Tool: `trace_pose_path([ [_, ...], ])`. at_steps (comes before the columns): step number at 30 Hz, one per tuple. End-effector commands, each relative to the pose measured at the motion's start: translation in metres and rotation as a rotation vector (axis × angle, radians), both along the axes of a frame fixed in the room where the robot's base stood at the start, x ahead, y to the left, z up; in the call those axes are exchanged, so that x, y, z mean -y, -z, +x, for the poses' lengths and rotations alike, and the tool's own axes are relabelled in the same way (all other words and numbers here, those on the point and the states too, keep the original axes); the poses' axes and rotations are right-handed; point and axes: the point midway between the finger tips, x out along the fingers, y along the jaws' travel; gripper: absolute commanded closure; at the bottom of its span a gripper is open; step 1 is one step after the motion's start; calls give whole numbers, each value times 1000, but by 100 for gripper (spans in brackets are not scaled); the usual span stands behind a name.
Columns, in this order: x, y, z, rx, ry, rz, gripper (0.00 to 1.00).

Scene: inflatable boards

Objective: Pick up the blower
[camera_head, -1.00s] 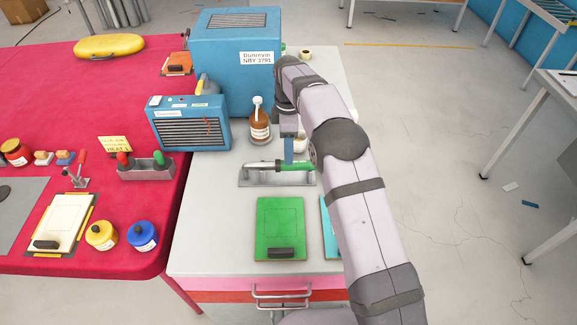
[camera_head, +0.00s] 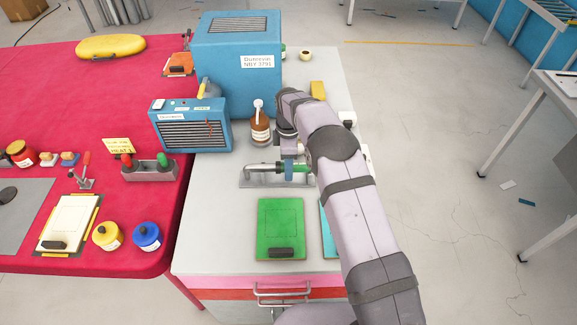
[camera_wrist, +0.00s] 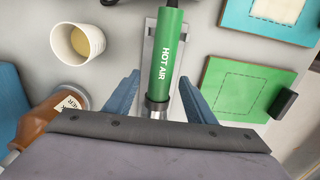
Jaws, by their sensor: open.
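The blower is a green cylinder marked HOT AIR with a metal nozzle; in the head view its green body (camera_head: 302,166) is at right and its nozzle points left. It lies along a grey metal holder (camera_head: 250,182) on the grey worktop. In the wrist view the blower (camera_wrist: 167,55) runs upright in the picture, its nozzle end partly hidden by my gripper's mount. My gripper (camera_wrist: 159,76) is open, one blue finger on each side of the blower with gaps visible. In the head view my gripper (camera_head: 289,171) is down at the blower.
A brown bottle (camera_head: 260,128) stands close behind the holder, and a white cup (camera_wrist: 78,42) is near the blower. A green board (camera_head: 281,225) with a black block lies in front. A blue machine (camera_head: 235,60) and a blue heater box (camera_head: 190,125) stand behind and left.

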Motion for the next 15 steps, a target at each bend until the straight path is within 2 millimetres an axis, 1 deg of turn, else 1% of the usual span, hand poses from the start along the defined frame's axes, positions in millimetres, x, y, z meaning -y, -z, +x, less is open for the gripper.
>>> trace_pose_path([
  [3,0,0,0,0,0,0,50],
  [5,0,0,0,0,0,0,64],
  [6,0,0,0,0,0,0,74],
  [9,0,0,0,0,0,0,95],
  [15,0,-2,1,3,0,1,94],
])
